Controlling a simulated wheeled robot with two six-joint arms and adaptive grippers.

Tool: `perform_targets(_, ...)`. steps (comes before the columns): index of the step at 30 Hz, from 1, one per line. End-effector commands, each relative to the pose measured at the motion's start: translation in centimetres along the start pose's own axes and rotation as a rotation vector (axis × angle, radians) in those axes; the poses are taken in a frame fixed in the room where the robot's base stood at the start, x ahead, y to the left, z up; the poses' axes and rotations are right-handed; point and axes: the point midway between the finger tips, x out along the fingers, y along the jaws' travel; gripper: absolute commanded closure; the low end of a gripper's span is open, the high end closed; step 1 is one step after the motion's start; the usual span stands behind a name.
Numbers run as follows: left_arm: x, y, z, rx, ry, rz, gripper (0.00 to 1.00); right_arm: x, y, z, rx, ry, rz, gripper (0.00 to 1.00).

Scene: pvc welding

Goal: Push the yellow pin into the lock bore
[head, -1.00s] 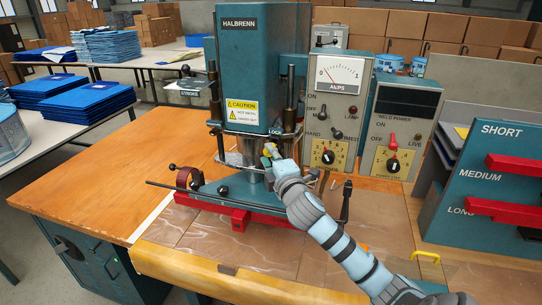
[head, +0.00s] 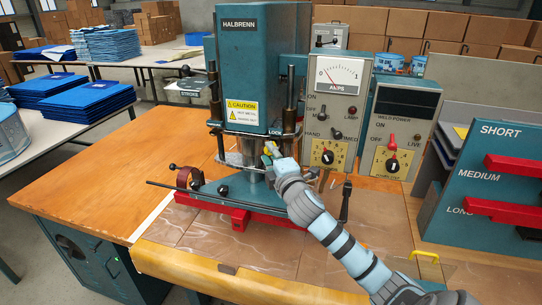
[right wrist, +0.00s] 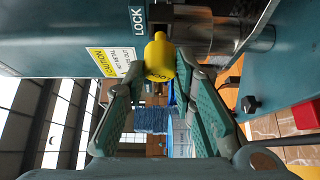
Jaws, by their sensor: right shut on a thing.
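The yellow pin (right wrist: 159,57) is between the fingertips of my right gripper (right wrist: 158,72) in the right wrist view, with its round end toward the camera. My right gripper is shut on it. In the head view, my right gripper (head: 271,154) is at the front of the welding press (head: 245,70), just below the LOCK label. A little of the yellow pin (head: 269,148) shows there. The lock bore is hidden behind the pin and fingers, and I cannot tell how far the pin is in it. My left gripper is not in view.
A metal cylinder (right wrist: 208,32) is close beside the right fingertip in the right wrist view. The wooden table (head: 110,175) is clear at left.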

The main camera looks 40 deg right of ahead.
Motion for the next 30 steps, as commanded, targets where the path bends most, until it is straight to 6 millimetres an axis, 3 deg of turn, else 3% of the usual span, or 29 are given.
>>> perform_targets(29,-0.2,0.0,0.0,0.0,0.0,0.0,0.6,2.0,-0.1,1.4,0.0,-0.001,-0.001,1.0)
perform_targets(30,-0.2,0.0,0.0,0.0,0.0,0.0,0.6,2.0,-0.1,1.4,0.0,-0.001,-0.001,0.72)
